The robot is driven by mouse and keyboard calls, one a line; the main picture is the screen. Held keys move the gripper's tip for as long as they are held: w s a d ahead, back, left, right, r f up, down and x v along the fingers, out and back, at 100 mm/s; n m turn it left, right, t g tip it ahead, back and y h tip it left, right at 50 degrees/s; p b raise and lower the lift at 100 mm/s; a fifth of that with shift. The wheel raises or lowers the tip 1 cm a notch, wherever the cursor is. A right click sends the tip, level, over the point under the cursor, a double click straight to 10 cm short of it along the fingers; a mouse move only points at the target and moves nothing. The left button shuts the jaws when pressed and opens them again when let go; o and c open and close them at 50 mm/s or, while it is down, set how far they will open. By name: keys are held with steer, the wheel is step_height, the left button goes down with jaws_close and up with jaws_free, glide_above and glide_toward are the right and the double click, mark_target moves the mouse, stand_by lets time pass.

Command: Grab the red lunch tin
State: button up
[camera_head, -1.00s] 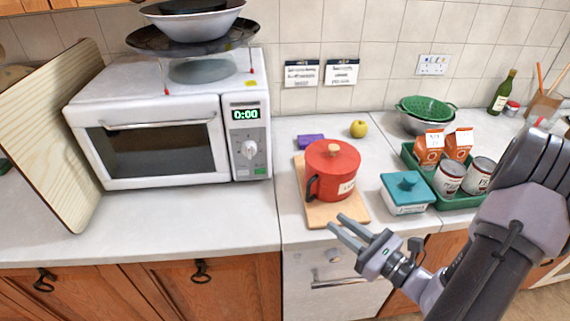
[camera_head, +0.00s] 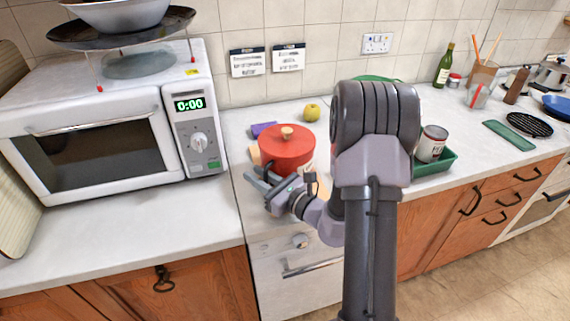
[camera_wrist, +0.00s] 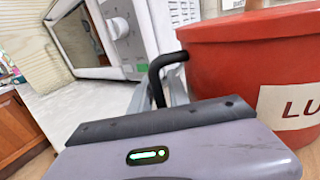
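The red lunch tin (camera_head: 288,152) stands upright on a wooden board (camera_head: 255,156), with its lid and pale knob on top. In the wrist view the tin (camera_wrist: 235,70) fills the right side, with part of a white label reading "LU". Its black handle (camera_wrist: 156,72) sticks out towards the left. My gripper (camera_head: 256,180) is low at the tin's front left side, by the handle. Its two fingers are apart. In the wrist view the handle's lower part appears between the fingers (camera_wrist: 160,94), with no clear grip on it. The fingertips are partly hidden.
A microwave (camera_head: 95,140) stands left of the tin. A purple block (camera_head: 263,129) and a yellow apple (camera_head: 311,112) lie behind it. My arm hides the counter to the right, where a green tray (camera_head: 440,163) holds a can (camera_head: 431,144). Counter in front of the microwave is clear.

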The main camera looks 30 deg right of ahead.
jaws_close()
stand_by(1.4)
